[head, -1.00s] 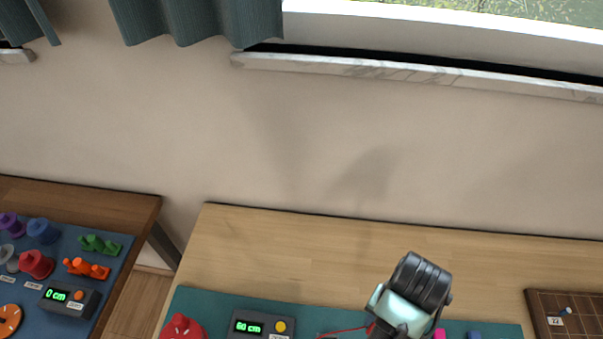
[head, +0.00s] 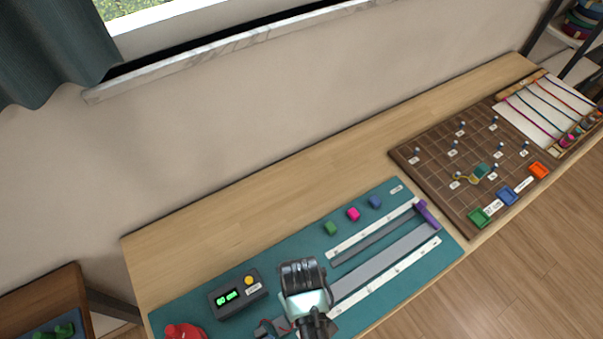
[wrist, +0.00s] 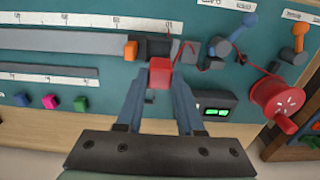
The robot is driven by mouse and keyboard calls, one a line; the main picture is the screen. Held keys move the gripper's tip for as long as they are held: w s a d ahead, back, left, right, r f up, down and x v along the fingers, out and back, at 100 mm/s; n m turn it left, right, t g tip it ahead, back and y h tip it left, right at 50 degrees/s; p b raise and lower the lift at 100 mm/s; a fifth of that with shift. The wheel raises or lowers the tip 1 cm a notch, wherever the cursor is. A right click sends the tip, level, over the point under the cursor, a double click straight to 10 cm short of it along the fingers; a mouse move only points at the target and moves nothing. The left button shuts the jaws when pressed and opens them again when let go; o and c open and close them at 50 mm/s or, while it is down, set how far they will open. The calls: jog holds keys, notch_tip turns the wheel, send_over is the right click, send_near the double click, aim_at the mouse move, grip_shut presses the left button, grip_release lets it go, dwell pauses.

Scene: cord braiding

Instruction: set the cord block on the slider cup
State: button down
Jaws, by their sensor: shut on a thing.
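My gripper (wrist: 160,84) is shut on a red block, the cord block (wrist: 160,71), held between its fingertips in the wrist view. A thin red cord (wrist: 180,52) shows beside the block, near a red spool (wrist: 278,102) at the right. Just beyond the block, a dark grey piece (wrist: 157,47) with an orange part (wrist: 130,50) sits at the end of a long grey rail (wrist: 60,40). This looks like the slider cup, but the block partly covers it. I cannot tell whether they touch. In the head view, my wrist hides the block.
A console with a green display (head: 237,294) stands beside my gripper. Green (head: 330,228), pink (head: 353,214) and blue (head: 375,202) cubes lie on the teal mat (head: 290,250). A purple piece (head: 427,214) crosses the rail's far end. A brown pegboard (head: 440,185) lies right.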

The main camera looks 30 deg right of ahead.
jog(key=shift+s+d+f+b, duration=0.2)
jog(key=shift+f+b, duration=0.15)
jog(key=shift+f, duration=0.1)
notch_tip(320, 180, down, 4)
jog(key=b, duration=0.5)
jog(key=shift+f, duration=0.2)
jog(key=shift+r+p, duration=0.1)
jog(key=shift+p, duration=0.35)
jog(key=shift+f+b, duration=0.3)
jog(key=shift+f, duration=0.35)
jog(key=shift+f, duration=0.15)
jog(key=shift+f, duration=0.25)
jog(key=shift+c, duration=2.3)
grip_release()
